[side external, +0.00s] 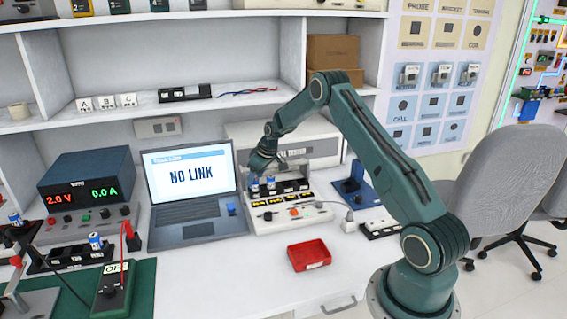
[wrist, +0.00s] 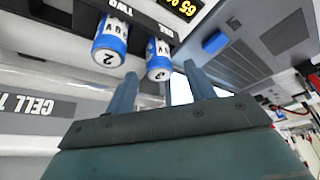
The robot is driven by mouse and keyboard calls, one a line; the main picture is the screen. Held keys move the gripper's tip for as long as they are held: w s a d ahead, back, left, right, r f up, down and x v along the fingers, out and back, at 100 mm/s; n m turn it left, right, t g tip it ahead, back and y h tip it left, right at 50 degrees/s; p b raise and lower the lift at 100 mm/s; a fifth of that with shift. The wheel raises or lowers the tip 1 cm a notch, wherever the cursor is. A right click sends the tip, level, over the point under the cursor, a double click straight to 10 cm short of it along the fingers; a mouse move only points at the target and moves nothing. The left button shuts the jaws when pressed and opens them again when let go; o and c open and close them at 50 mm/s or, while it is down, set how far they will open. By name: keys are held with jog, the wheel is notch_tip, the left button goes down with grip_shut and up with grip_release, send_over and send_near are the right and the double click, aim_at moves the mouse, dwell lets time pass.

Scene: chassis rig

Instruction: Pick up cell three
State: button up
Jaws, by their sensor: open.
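Two blue-and-white cells stand in a dark rack (side external: 290,186) on a white bench unit. In the wrist view, one cell (wrist: 109,45) bears the number 2, beneath a label reading TWO. The other cell (wrist: 158,60) has a mark too small to read, so I cannot tell whether it is cell three. My gripper (wrist: 160,72) is open, its two fingers pointing toward that second cell, which shows between them. I cannot tell how far apart they are. In the side view my gripper (side external: 262,165) is just above the rack, and the cells (side external: 254,184) (side external: 271,183) show under it.
A laptop (side external: 190,185) reading NO LINK stands left of the rack. A red tray (side external: 309,256) lies in front and a blue fixture (side external: 357,185) to the right. Another cell (side external: 95,241) sits in a black holder at left. Bare white bench lies around the tray.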

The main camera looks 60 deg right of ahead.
jog(key=shift+x, duration=1.1)
jog(key=c, duration=1.1)
jog(key=shift+r, duration=0.2)
notch_tip(320, 180, up, 20)
jog(key=shift+f, duration=0.15)
